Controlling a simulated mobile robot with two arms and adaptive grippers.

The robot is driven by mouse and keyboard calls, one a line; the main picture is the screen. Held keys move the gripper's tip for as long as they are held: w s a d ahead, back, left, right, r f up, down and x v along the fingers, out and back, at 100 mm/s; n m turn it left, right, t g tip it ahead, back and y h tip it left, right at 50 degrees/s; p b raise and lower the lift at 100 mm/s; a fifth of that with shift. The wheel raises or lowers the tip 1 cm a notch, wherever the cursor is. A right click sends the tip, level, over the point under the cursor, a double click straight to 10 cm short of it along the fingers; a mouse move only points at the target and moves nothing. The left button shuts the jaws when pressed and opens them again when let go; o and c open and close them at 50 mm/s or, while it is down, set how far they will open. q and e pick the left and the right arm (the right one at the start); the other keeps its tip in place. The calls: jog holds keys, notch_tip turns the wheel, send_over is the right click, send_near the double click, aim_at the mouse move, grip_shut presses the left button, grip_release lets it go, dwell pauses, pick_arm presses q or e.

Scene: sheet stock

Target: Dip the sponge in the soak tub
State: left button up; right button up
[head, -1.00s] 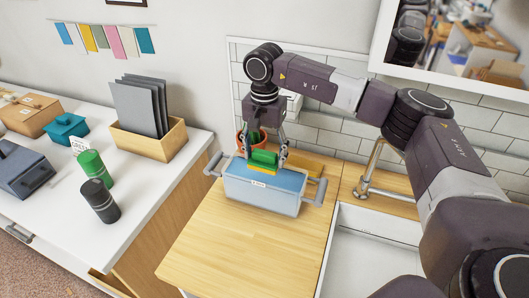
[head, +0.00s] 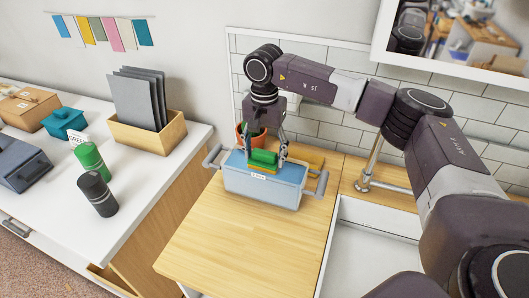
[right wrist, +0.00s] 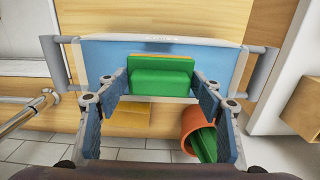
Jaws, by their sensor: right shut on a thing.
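The sponge (head: 263,157) is a block with a thick green part and a thin yellow layer. My right gripper (head: 264,161) is shut on it, one finger at each end, and points down. The soak tub (head: 265,190) is pale blue with grey side handles and a small front label, and stands on the wooden counter. The sponge is over the tub's opening, its lower edge close to the blue surface; I cannot tell whether it touches. The right wrist view also shows the sponge (right wrist: 160,80) between the fingers, against the tub (right wrist: 100,60). My left gripper is out of view.
An orange pot (head: 243,133) with something green in it and a yellow item (head: 304,160) are behind the tub. A sink (head: 370,250) with a tap lies to the right. A white table (head: 140,195) with bottles and boxes stands left. The counter in front is clear.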

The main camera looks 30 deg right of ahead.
aim_at(264, 167)
jog(key=shift+f+b, duration=1.85)
jog(key=shift+f, duration=1)
jog(key=shift+r, duration=0.1)
jog(key=shift+r, duration=0.15)
jog(key=shift+r+p, duration=3.5)
jog(key=shift+r, duration=2.15)
jog(key=shift+f, duration=0.1)
